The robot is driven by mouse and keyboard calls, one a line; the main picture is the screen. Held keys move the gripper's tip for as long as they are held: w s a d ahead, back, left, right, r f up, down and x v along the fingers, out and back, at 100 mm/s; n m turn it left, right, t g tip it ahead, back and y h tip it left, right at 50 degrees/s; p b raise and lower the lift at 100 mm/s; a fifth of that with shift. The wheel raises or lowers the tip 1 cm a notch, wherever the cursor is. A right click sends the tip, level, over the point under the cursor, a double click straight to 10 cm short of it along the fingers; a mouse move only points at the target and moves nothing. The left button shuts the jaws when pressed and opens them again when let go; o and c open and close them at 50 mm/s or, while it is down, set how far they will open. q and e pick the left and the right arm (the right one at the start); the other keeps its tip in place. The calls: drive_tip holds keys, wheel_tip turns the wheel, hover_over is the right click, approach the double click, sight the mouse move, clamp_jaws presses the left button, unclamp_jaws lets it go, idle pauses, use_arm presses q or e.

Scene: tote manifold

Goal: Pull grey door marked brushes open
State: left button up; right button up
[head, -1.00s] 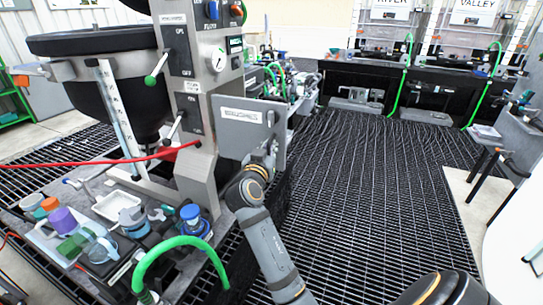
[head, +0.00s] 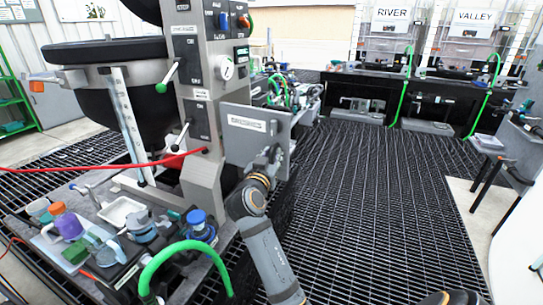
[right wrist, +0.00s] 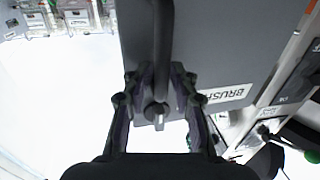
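The grey door (head: 240,147) is a flat panel on the front right of the tall grey machine. Its white label is too small to read in the head view, but the label (right wrist: 231,95) shows "BRUSH" in the right wrist view, partly cut off by my finger. A dark bar handle (right wrist: 163,40) stands off the door. My right gripper (right wrist: 160,80) has one finger on each side of the handle, close against it; it also shows in the head view (head: 270,165) at the door's right part. How far the door stands from its frame is hard to tell. My left gripper is out of view.
A bench with bottles, a white tray (head: 122,211) and a green hose (head: 185,246) lies at the lower left. A red hose (head: 100,166) crosses the machine. Open dark grating floor (head: 380,200) lies right of the door.

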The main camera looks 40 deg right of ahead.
sight(276, 118)
drive_tip(key=shift+r, duration=0.2)
wheel_tip(276, 118, up, 10)
drive_tip(key=shift+f, duration=0.1)
idle(0.3)
idle(0.4)
